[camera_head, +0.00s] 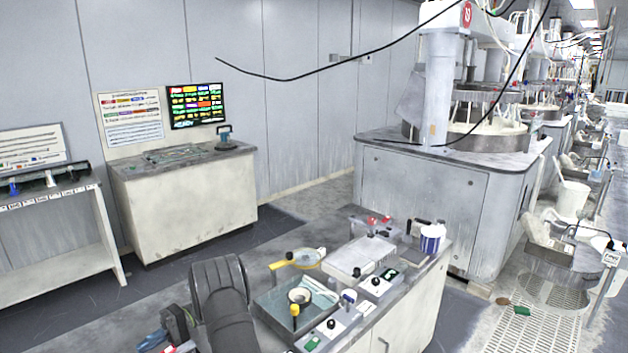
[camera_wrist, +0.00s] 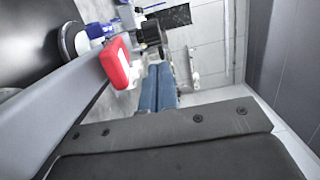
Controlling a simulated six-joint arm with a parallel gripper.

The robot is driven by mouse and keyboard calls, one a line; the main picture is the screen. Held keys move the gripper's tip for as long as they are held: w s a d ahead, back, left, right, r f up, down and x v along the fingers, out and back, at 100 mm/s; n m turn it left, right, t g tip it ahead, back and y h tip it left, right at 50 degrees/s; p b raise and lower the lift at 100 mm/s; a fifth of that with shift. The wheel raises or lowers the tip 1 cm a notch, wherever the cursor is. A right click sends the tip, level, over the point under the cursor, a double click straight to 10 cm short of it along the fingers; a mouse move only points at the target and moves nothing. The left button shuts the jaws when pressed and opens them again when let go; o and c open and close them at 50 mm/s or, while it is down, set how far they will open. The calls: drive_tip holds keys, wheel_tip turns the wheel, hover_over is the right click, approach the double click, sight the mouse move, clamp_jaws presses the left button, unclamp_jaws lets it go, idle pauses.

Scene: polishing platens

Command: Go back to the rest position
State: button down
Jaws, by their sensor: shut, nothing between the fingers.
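My gripper (camera_wrist: 158,72) shows in the wrist view as two blue fingers side by side, shut with nothing held between them. In the head view its blue fingers (camera_head: 152,341) are low at the bottom edge, left of the near workbench (camera_head: 408,305). My dark arm rises beside that bench and hides part of its left end. No marker of a rest position shows.
The bench carries a glass-topped tray (camera_head: 272,308), a yellow-handled ring (camera_head: 305,258), a white plate (camera_head: 358,256) and a striped cup (camera_head: 432,238). In the wrist view a red block (camera_wrist: 115,62) is near the fingers. Polishing machines (camera_head: 440,205) stand behind right; dark floor lies behind the bench.

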drive_tip(key=w+a+m+t+y, duration=0.1)
drive_tip(key=w+m+t+y, duration=0.65)
drive_tip(key=w+t, duration=0.2)
drive_tip(key=v, duration=0.7)
drive_tip(key=shift+r+h, duration=0.2)
drive_tip(key=shift+h, duration=0.15)
idle(0.3)
drive_tip(key=shift+t, duration=0.25)
